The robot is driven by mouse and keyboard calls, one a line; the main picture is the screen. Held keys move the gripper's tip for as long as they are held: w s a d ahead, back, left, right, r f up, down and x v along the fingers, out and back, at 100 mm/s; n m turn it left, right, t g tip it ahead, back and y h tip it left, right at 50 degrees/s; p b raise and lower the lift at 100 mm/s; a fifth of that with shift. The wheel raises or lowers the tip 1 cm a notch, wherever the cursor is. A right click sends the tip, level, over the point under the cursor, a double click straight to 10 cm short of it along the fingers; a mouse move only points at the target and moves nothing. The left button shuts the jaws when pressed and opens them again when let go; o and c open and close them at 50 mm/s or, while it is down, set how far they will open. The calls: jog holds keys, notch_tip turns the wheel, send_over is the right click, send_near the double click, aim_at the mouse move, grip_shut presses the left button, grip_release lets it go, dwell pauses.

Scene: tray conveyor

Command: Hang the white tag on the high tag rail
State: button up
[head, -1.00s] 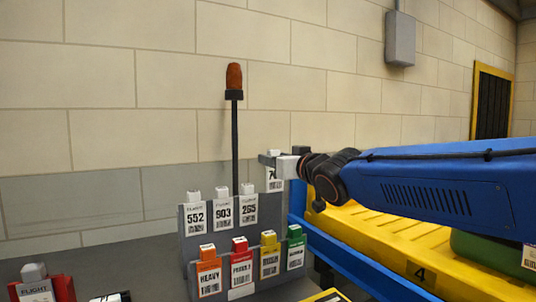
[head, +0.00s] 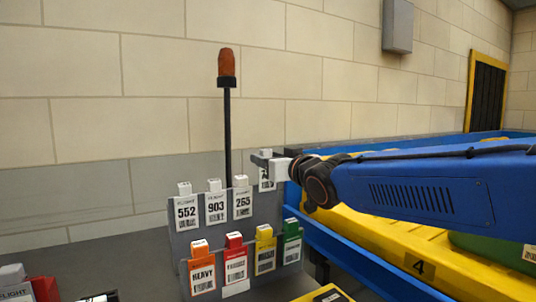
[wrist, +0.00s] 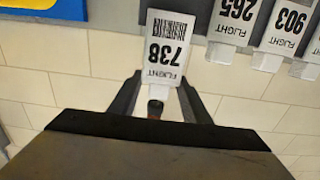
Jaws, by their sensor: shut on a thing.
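My gripper (head: 268,160) is shut on the upper end of a white tag (head: 266,180), which reads 738 in the wrist view (wrist: 165,48). The tag hangs from the fingers, upright in the head view. It is at the right end of the high tag rail (head: 186,242), to the right of the white tag 265 (head: 243,205). White tags 903 (head: 215,208) and 552 (head: 186,212) hang further left on that rail. I cannot tell whether the held tag touches the rail. My gripper partly hides its top in the head view.
A lower row holds orange (head: 201,272), red (head: 235,262), yellow (head: 265,252) and green (head: 292,245) tags. A black pole with an orange top (head: 228,65) stands behind the rail. A yellow tray (head: 385,245) on the blue conveyor (head: 335,258) is at the right.

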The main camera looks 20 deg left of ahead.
notch_tip(320, 180, down, 6)
dwell(1.0)
jog(key=shift+f, duration=0.1)
jog(key=o, duration=1.1)
jog(key=shift+o, duration=0.2)
jog(key=shift+s+d, duration=0.1)
